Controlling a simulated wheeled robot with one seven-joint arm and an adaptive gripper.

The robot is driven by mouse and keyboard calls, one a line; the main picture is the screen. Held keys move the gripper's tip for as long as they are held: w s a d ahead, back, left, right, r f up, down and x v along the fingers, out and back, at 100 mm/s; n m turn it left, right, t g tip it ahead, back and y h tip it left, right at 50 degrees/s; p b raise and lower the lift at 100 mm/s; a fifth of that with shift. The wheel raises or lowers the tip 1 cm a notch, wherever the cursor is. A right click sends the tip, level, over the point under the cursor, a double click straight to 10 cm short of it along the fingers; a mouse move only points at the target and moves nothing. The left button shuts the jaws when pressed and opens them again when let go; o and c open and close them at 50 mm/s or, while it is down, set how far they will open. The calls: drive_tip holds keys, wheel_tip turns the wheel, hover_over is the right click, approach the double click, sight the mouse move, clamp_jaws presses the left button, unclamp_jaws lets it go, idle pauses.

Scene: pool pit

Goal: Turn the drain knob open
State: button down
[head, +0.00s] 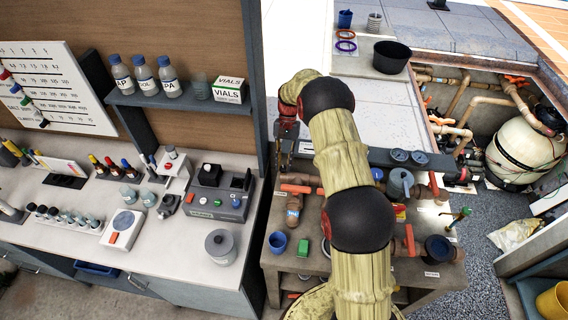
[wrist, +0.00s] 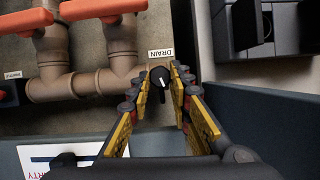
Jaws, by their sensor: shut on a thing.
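The drain knob (wrist: 160,78) is small, round and black with a white pointer line, which leans slightly off the picture's vertical. It sits just below the white DRAIN label (wrist: 160,53) in the wrist view. My gripper (wrist: 161,80) has its two yellow-padded fingers on either side of the knob, shut on it. In the head view my gripper (head: 285,150) reaches down at the back left of the pipe bench. The knob cannot be made out in that view.
Brown pipes with orange valve handles (wrist: 100,8) lie left of the knob. A dark grey block (wrist: 240,25) stands to its right. The test counter (head: 75,215) is left.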

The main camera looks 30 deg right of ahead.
idle(0.3)
drive_tip(key=c, duration=1.7)
unclamp_jaws()
drive_tip(key=shift+o, duration=0.4)
drive_tip(key=v, duration=1.2)
drive_tip(key=shift+w, duration=0.15)
